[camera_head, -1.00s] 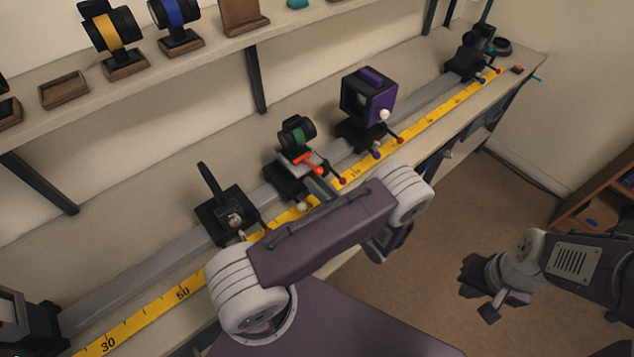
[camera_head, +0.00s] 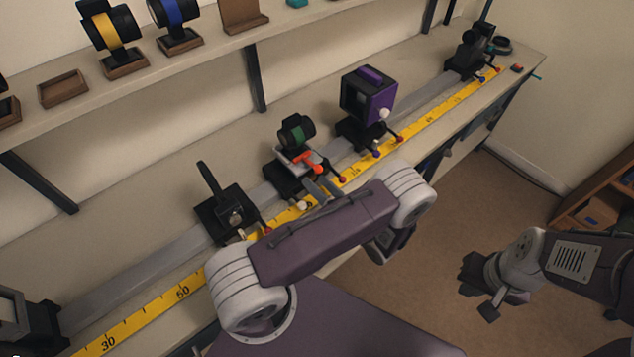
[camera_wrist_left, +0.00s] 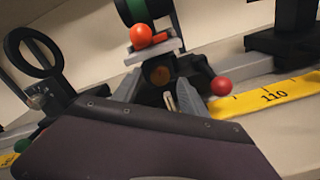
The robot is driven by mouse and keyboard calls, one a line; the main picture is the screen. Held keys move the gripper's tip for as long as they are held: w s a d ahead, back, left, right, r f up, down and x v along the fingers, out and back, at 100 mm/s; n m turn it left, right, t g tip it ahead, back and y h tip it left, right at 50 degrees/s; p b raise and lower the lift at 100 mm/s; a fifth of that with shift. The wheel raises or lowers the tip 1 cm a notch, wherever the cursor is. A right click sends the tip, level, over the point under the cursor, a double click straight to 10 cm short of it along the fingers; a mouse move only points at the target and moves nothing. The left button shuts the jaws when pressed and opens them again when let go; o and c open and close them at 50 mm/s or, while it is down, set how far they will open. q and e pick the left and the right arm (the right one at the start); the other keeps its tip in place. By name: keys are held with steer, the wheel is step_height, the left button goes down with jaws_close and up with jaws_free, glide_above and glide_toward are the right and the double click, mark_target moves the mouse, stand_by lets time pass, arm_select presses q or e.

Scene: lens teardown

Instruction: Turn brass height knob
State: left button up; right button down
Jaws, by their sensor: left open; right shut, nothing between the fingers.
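The brass knob (camera_wrist_left: 160,73) shows as a brown-orange disc in the left wrist view, low on the carriage under the green-banded lens (camera_head: 297,132). I cannot pick the knob out clearly in the head view. My left gripper (camera_head: 323,188) is open in front of this carriage; its grey fingers also show in the left wrist view (camera_wrist_left: 178,98), spread below the knob, with nothing held. Contact with the knob is not visible. My right gripper (camera_head: 474,276) is shut and empty, away over the floor at the right.
An orange-red knob (camera_wrist_left: 141,35) and a red ball knob (camera_wrist_left: 221,86) sit close to my left fingers. A black ring holder (camera_head: 222,206) stands left on the rail, a purple box (camera_head: 368,95) right. A yellow scale (camera_head: 440,117) runs along the front.

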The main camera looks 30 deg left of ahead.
arm_select(q)
steer(key=b+v, duration=0.1)
steer(key=v, duration=0.7)
steer(key=shift+d, duration=0.2)
